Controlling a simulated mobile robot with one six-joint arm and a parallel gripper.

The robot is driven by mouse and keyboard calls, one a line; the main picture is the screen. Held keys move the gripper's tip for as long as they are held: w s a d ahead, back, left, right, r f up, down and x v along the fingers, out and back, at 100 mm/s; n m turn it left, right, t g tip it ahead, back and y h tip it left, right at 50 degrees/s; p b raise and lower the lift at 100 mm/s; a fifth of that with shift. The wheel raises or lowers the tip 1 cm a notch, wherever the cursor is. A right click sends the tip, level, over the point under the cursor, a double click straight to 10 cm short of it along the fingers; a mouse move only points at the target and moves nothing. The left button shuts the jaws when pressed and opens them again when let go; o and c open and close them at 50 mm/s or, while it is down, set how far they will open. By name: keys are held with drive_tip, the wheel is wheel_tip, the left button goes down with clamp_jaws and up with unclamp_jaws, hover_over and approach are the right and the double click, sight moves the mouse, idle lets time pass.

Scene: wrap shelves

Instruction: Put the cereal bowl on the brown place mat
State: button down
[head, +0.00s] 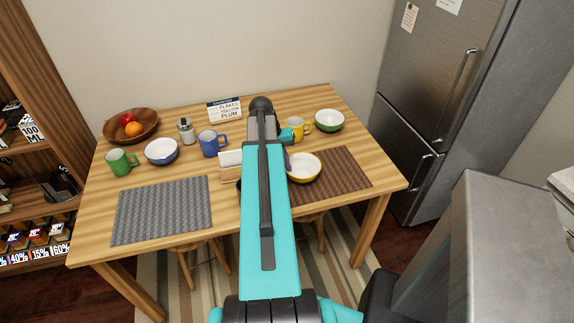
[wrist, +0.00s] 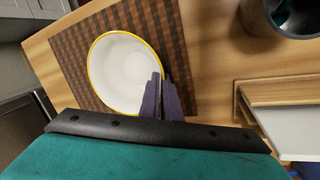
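A white bowl with a yellow rim (head: 304,168) is over the left part of the brown place mat (head: 348,170). I cannot tell whether it rests on the mat or hangs just above. It also shows in the wrist view (wrist: 122,75), with the brown mat (wrist: 75,50) around it. My gripper (wrist: 164,78) has one finger inside the bowl and one outside, close together across its rim, and looks shut on it. In the head view my arm hides most of the gripper. Other bowls are a white and blue one (head: 161,152) and a green one (head: 329,121).
Green (head: 121,162), blue (head: 211,144) and yellow (head: 299,128) mugs, a fruit bowl (head: 131,127), a jar (head: 186,131) and a printed card (head: 224,110) stand on the wooden table (head: 110,198). The grey mat (head: 163,209) is empty. A fridge (head: 432,85) stands right.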

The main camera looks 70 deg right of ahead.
idle(0.3)
drive_tip(key=c, duration=2)
unclamp_jaws()
drive_tip(key=shift+f, duration=0.1)
drive_tip(key=p+v, duration=0.7)
drive_tip(key=v, duration=0.5)
drive_tip(key=shift+p, duration=0.35)
